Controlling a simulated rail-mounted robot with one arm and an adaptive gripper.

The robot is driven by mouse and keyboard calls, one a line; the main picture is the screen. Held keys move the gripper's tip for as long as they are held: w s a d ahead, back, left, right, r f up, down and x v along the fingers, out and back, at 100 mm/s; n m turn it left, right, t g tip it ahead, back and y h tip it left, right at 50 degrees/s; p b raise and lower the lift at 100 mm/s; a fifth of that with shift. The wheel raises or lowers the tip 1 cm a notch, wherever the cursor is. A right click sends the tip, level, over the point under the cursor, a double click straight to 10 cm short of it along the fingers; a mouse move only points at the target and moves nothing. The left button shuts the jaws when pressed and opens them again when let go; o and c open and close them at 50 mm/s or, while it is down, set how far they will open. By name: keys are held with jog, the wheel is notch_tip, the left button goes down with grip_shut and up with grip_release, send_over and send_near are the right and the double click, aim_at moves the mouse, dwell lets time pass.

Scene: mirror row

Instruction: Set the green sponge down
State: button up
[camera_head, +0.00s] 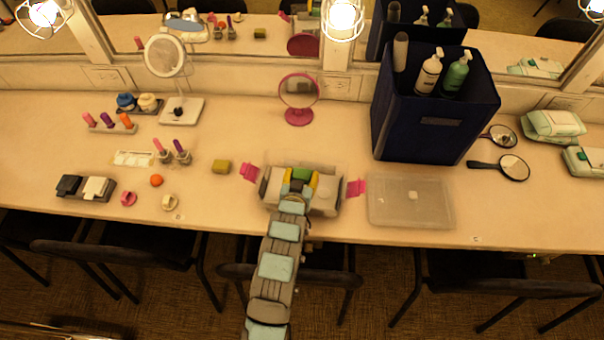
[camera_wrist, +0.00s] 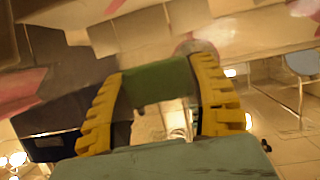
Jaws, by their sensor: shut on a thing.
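The green sponge (camera_head: 301,174) is between the yellow fingers of my gripper (camera_head: 298,182) in the head view. The wrist view also shows the green sponge (camera_wrist: 160,82), gripped from both sides by the yellow fingers. My gripper is shut on it, over a pale grey container (camera_head: 327,202) with a pink piece sticking out at each side. My gripper and arm hide the middle of that container. I cannot tell whether the sponge touches anything below it.
A yellow sponge (camera_head: 221,167) lies left of the container. A pink round mirror (camera_head: 298,100) stands behind.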

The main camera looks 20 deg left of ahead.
jog(key=shift+f+b, duration=0.3)
jog(key=shift+f, duration=0.3)
jog(key=o, duration=0.8)
jog(key=shift+r+p, duration=0.35)
jog(key=shift+r, duration=0.25)
jog(key=b+v, duration=0.1)
jog(key=v, duration=1.1)
